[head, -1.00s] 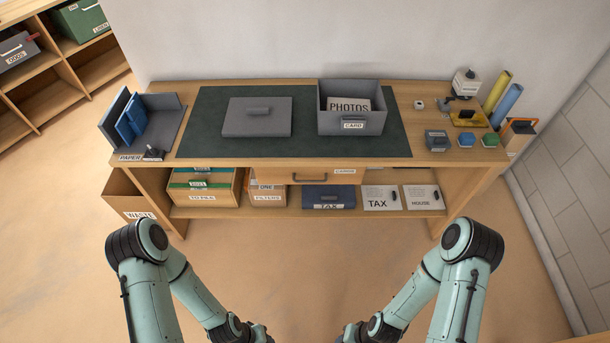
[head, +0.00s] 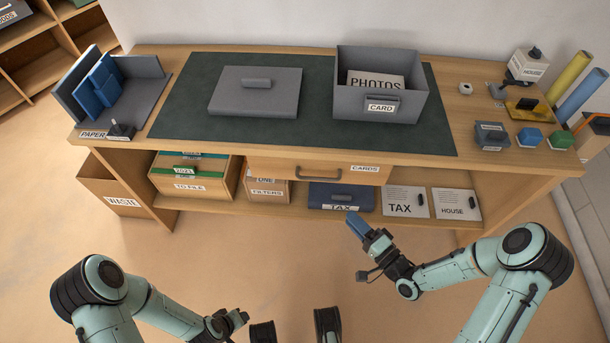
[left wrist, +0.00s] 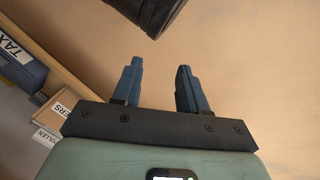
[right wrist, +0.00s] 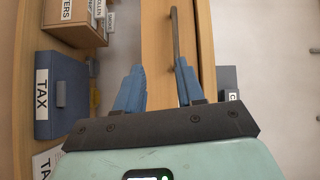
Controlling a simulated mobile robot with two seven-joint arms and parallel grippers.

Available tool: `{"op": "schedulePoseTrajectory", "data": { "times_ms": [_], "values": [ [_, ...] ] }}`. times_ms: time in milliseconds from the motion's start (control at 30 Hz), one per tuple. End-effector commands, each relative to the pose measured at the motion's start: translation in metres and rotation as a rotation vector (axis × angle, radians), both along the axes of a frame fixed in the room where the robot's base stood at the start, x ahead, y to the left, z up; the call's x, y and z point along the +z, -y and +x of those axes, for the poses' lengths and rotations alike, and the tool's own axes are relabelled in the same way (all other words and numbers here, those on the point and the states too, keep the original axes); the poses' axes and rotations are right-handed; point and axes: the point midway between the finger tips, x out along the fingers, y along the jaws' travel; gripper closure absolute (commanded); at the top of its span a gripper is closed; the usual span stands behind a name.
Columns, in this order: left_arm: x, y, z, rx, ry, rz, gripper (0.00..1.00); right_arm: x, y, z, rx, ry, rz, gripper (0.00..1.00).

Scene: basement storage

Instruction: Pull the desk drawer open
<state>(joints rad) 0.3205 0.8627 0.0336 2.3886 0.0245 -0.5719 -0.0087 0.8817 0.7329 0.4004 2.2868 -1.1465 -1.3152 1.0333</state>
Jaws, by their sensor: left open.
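The desk drawer (head: 275,172) is a wooden front labelled CARDS under the desktop; it looks closed. Its dark bar handle (head: 318,177) is in the middle of the front. My right gripper (head: 357,225) is below and to the right of the handle in the head view, apart from it. In the right wrist view its blue fingers (right wrist: 158,80) are open and empty. The drawer front (right wrist: 156,40) and handle (right wrist: 176,40) show ahead of them, the handle nearer the right finger. My left gripper (left wrist: 158,85) is open and empty, over floor in its wrist view.
The shelf below holds a blue TAX box (head: 342,196), cartons and folders. A WASTE bin (head: 108,188) stands at left. Floor before the desk is clear.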

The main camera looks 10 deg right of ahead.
Motion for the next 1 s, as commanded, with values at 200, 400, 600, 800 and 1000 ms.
{"op": "schedulePoseTrajectory", "data": {
  "times_ms": [200, 400, 600, 800, 1000],
  "values": [
    [-0.013, -0.004, 0.01, 0.009, 0.024, 0.011, 0.57, 0.014, 0.004, 0.004, 0.03, 0.083, 0.077, 0.62],
    [-0.018, -0.008, 0.017, 0.017, 0.045, 0.021, 0.57, 0.018, -0.012, 0.029, 0.034, 0.085, 0.076, 0.62],
    [-0.03, -0.012, 0.015, 0.024, 0.03, 0.027, 0.57, 0.023, -0.033, 0.067, 0.032, 0.084, 0.076, 0.62],
    [-0.044, -0.015, 0.0, 0.025, -0.019, 0.025, 0.57, 0.028, -0.05, 0.097, 0.03, 0.082, 0.075, 0.62],
    [-0.05, -0.015, -0.008, 0.026, -0.046, 0.024, 0.57, 0.03, -0.058, 0.113, 0.029, 0.079, 0.075, 0.62]
  ]
}}
